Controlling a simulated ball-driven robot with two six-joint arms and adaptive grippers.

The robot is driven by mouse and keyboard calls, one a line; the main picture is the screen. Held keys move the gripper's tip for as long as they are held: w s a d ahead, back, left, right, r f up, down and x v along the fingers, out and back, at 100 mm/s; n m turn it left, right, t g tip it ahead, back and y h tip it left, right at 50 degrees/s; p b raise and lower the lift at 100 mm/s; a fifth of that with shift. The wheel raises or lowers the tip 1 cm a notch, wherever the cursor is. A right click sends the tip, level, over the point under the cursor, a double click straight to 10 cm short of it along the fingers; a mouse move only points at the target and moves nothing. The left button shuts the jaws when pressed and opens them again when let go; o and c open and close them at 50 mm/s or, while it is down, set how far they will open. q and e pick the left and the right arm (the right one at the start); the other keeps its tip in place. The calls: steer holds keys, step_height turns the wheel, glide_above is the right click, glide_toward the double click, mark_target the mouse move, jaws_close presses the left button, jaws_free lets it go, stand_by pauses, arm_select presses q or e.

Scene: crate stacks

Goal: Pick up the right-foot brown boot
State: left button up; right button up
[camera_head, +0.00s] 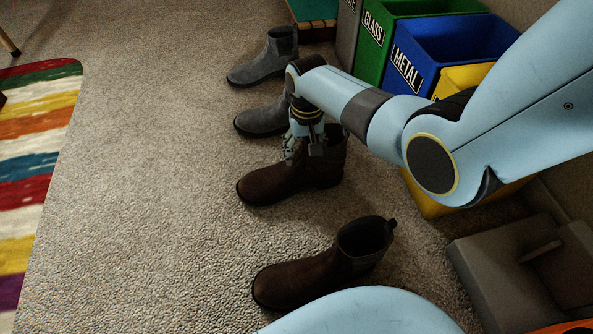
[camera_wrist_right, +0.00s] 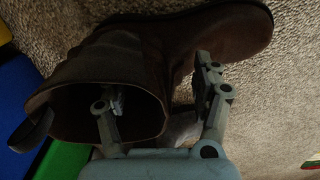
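Two brown boots stand upright on the carpet with toes pointing left in the head view. The farther brown boot (camera_head: 282,180) has my right gripper (camera_head: 304,150) at its shaft top. The nearer brown boot (camera_head: 318,272) stands apart from it. In the right wrist view, the farther boot (camera_wrist_right: 120,62) fills the upper left. One finger of my right gripper (camera_wrist_right: 160,92) is inside the shaft opening and the other is outside, with the shaft wall between them. Gaps show on both sides of the wall, so the gripper is open. My left gripper is not in view.
Two grey boots (camera_head: 262,62) stand behind the brown ones. Green (camera_head: 373,40) and blue (camera_head: 408,70) bins, with a yellow one, stand at the upper right. A grey box-like object (camera_head: 500,275) is at the lower right. A striped rug (camera_head: 35,160) lies left; carpet between is clear.

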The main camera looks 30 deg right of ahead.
steer(key=shift+d, duration=0.1)
jaws_close()
stand_by(0.5)
